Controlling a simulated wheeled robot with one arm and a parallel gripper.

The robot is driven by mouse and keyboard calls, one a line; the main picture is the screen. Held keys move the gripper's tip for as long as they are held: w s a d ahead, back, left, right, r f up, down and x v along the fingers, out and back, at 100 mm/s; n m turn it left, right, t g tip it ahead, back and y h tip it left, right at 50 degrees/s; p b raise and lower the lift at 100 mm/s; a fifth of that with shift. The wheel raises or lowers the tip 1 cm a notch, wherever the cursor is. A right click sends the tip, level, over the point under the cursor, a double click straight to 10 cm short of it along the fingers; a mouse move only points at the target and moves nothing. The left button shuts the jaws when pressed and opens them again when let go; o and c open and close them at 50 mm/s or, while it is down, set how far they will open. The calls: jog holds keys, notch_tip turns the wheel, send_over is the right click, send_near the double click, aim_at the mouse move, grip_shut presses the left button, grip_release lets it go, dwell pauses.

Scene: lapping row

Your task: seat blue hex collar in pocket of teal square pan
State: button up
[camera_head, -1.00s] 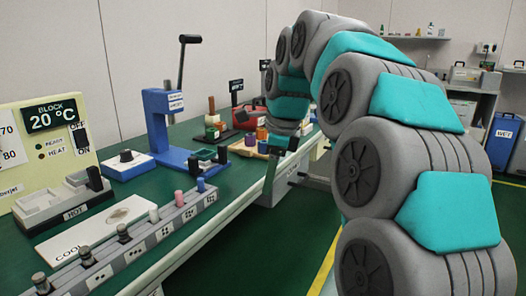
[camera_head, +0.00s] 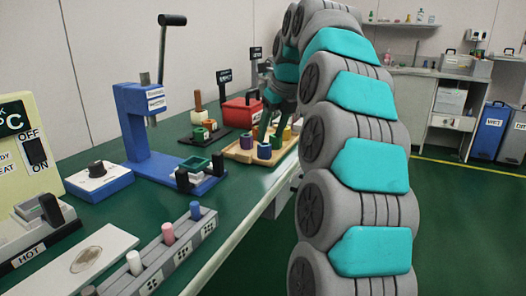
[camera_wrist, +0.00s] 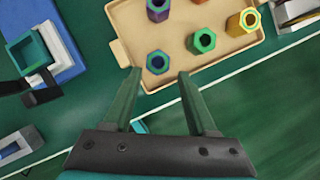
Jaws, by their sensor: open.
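The blue hex collar (camera_wrist: 156,70) stands upright on the near side of a beige tray (camera_wrist: 128,35) in the wrist view, its dark hole facing up; it also shows in the head view (camera_head: 264,152). My gripper (camera_wrist: 158,74) is open, its two dark green fingers apart on either side of the blue collar's line, with nothing between them held. Any contact or height gap cannot be told. The teal square pan (camera_wrist: 42,46) lies at the left on a blue base, with black clamp blocks beside it; in the head view the pan (camera_head: 194,164) sits on the press base.
Green (camera_wrist: 202,42), yellow (camera_wrist: 236,26) and purple (camera_wrist: 157,14) collars share the tray. A blue press (camera_head: 133,130) with an upright lever stands left of it. A grey rack with pegs (camera_head: 165,260) lines the bench's near edge. A red box (camera_head: 238,112) stands behind the tray.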

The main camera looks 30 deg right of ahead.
aim_at(265, 146)
jog(key=shift+a+x, duration=0.2)
jog(key=shift+x, duration=2.55)
grip_shut()
